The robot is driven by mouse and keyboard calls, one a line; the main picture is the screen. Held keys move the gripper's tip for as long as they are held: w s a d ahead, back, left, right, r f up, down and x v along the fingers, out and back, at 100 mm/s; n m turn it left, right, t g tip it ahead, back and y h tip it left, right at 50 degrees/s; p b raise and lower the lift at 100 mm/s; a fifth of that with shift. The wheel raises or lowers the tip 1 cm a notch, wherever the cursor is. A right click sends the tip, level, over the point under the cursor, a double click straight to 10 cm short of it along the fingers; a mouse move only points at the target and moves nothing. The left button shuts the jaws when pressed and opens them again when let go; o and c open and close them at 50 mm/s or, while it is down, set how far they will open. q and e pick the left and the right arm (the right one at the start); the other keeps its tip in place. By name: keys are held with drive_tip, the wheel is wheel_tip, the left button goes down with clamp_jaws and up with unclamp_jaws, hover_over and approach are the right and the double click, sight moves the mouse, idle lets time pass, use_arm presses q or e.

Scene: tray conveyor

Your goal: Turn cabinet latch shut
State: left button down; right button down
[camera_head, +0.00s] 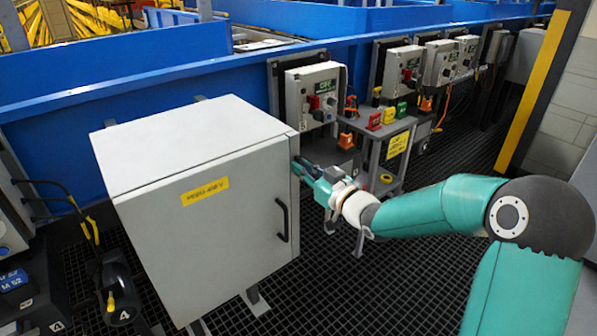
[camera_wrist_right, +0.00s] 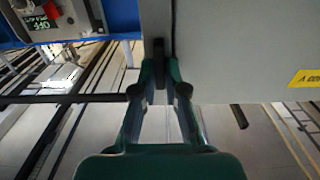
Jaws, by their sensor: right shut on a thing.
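The grey cabinet (camera_head: 205,215) stands left of centre in the head view, with its door closed flush as far as I can see. The door carries a yellow label (camera_head: 205,190) and a black handle (camera_head: 282,219). My right gripper (camera_head: 299,170) is at the door's upper right edge. In the right wrist view, the fingers of this gripper (camera_wrist_right: 160,75) are shut on a small dark latch (camera_wrist_right: 158,50) at the cabinet's edge. The latch is hidden behind the gripper in the head view. My left gripper is not in view.
A grey control box (camera_head: 315,95) with knobs hangs on the blue wall behind my right gripper. A small grey stand (camera_head: 370,135) with coloured items stands right of it. Dark equipment (camera_head: 115,285) stands at the lower left. Black grated floor (camera_head: 400,270) lies open around the cabinet.

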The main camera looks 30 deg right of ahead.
drive_tip(key=shift+a+f+n+b, duration=0.1)
drive_tip(key=shift+f+n+b, duration=0.1)
drive_tip(key=shift+n+b, duration=2.9)
drive_tip(key=shift+a+f+n+b, duration=0.15)
drive_tip(key=shift+n+b, duration=2.8)
drive_tip(key=shift+b, duration=0.25)
drive_tip(key=shift+a+f+n+b, duration=0.1)
drive_tip(key=shift+f+n+b, duration=0.1)
drive_tip(key=shift+n+b, duration=2.9)
drive_tip(key=c, duration=1.2)
unclamp_jaws()
drive_tip(key=shift+r, duration=0.2)
drive_tip(key=shift+d, duration=0.1)
drive_tip(key=shift+s, duration=0.15)
